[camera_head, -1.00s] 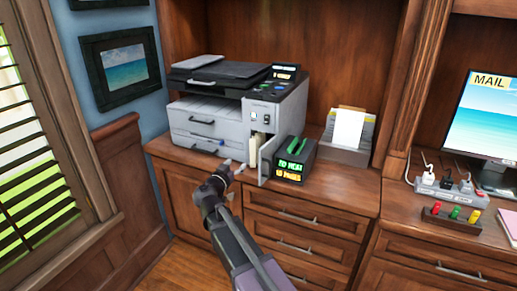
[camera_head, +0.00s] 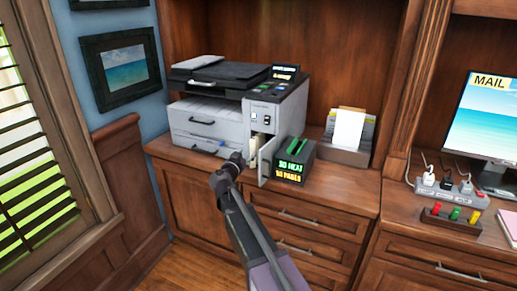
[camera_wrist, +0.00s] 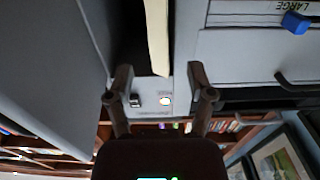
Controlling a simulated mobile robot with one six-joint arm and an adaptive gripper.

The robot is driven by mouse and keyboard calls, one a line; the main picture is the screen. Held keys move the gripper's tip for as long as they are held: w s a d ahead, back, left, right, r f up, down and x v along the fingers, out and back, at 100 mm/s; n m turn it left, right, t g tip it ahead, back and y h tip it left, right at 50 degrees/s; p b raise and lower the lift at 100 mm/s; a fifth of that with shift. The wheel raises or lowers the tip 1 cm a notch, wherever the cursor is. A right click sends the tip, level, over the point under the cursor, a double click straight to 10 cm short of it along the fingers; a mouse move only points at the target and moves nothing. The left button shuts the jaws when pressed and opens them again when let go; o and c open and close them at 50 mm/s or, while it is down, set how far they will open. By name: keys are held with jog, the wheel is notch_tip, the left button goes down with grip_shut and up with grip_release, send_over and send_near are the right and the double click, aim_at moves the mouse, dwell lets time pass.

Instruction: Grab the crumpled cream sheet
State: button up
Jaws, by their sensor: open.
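The cream sheet (camera_head: 254,144) shows in the open side compartment of the grey printer (camera_head: 212,128), partly hidden by the door and my gripper. In the wrist view the cream sheet (camera_wrist: 157,36) is a long pale strip standing out of a dark slot, its end near the space between my fingertips. My gripper (camera_head: 236,157) is in front of the compartment. In the wrist view my gripper (camera_wrist: 159,70) is open, one finger on each side of the strip's line, with nothing clearly held. I cannot tell whether either finger touches the sheet.
The open compartment door (camera_head: 266,161) stands close to the right of my gripper. A dark box with lit text (camera_head: 294,163) is beside it. A paper holder (camera_head: 345,154) stands further right. The counter in front of the box is clear.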

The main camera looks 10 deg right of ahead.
aim_at(252, 147)
jog(key=shift+r+x, duration=0.2)
jog(key=shift+x, duration=2.4)
jog(key=c, duration=0.8)
